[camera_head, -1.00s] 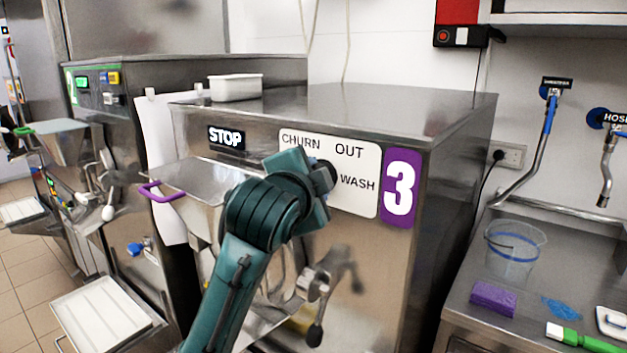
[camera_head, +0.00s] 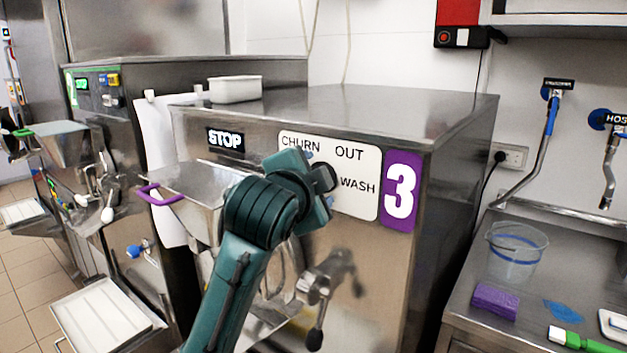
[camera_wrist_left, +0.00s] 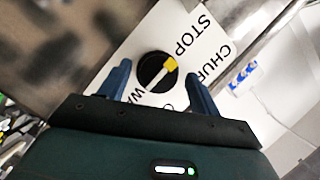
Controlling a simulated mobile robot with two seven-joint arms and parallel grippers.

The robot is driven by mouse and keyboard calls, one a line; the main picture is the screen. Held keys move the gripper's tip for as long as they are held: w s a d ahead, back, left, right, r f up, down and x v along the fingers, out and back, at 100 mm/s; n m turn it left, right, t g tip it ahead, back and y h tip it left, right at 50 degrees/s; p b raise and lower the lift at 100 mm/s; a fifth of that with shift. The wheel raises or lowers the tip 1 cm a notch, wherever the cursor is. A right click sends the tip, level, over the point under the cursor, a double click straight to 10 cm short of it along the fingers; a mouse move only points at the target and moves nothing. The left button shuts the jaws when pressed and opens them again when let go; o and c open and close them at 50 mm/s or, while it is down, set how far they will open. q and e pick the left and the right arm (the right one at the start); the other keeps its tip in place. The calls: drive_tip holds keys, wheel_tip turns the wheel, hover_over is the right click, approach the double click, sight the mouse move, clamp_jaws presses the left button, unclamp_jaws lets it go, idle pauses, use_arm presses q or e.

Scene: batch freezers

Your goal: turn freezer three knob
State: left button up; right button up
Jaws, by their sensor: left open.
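Freezer three (camera_head: 380,260) is a steel machine with a purple "3" tag (camera_head: 402,190) and a white panel (camera_head: 357,200) marked CHURN, OUT and WASH. In the head view my left gripper (camera_head: 316,180) is at this panel and covers much of its left part. In the left wrist view the round black knob (camera_wrist_left: 146,66) has a white pointer with a yellow tip, angled toward the STOP and CHURN side. My open left gripper (camera_wrist_left: 157,78) has a finger on either side of the knob in the picture. I cannot tell whether the fingers touch it. My right gripper is not in view.
A lit STOP sign (camera_head: 226,139) is left of the panel. A hopper with a purple handle (camera_head: 163,196) and a lever (camera_head: 315,335) project from the freezer's front. A steel counter (camera_head: 460,312) with a clear bucket (camera_head: 515,258) stands at right.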

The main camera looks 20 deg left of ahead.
use_arm(q)
drive_tip(key=shift+s, duration=0.15)
drive_tip(key=s+r+b, duration=0.2)
drive_tip(key=s, duration=1)
drive_tip(key=shift+s+r, duration=0.25)
drive_tip(key=shift+s, duration=0.1)
wheel_tip(320, 180, down, 26)
drive_tip(key=s+a+n+g, duration=0.3)
drive_tip(key=n+g, duration=0.2)
drive_tip(key=g, duration=0.2)
drive_tip(key=s+a+f+n+g, duration=0.2)
drive_tip(key=s+f+n+g, duration=0.3)
drive_tip(key=s+f, duration=1.2)
drive_tip(key=w+d+f+t+h, duration=0.3)
drive_tip(key=w+d+f+t, duration=0.2)
drive_tip(key=f, duration=0.4)
drive_tip(key=shift+w+f+t, duration=0.2)
drive_tip(key=shift+w+t, duration=0.5)
drive_tip(key=shift+w, duration=0.15)
